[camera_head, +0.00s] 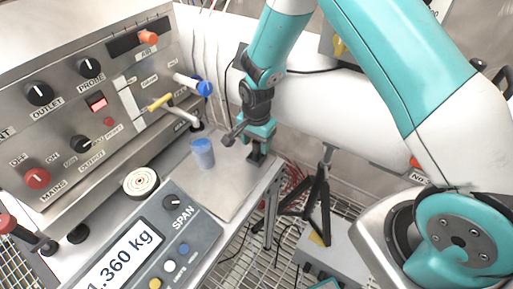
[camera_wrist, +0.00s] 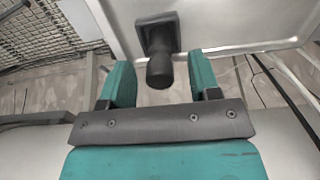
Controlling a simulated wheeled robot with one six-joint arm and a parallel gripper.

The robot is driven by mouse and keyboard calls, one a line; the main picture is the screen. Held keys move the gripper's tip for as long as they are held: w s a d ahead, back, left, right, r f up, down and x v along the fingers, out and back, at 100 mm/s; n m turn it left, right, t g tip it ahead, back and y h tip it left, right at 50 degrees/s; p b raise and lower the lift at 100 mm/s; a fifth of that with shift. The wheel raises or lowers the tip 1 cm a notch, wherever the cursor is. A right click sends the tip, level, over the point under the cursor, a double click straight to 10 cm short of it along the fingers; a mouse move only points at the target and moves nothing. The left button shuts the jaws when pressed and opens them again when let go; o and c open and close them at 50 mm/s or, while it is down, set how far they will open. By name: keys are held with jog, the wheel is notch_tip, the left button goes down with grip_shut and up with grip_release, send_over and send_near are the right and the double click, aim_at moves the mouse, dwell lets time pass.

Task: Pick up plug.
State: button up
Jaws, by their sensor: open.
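The dark plug (camera_wrist: 158,38) has a square flange and a rounded stub. In the wrist view it stands on the grey metal plate, with its stub pointing towards the gap between my fingers. My gripper (camera_wrist: 162,78) is open, with one teal finger on each side of the stub's end. No finger visibly touches the plug. In the head view my gripper (camera_head: 258,137) points down above the plate's right edge, and the plug (camera_head: 256,157) shows dark just beneath it, partly hidden by the fingers.
A blue cylinder (camera_head: 203,154) stands on the metal plate (camera_head: 215,190) left of my gripper. A scale display (camera_head: 150,240) is in front. A control panel (camera_head: 80,90) with knobs and levers rises at left. A white pipe (camera_head: 340,110) runs behind; a black tripod (camera_head: 318,200) stands right.

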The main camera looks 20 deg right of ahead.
jog(key=c, duration=1)
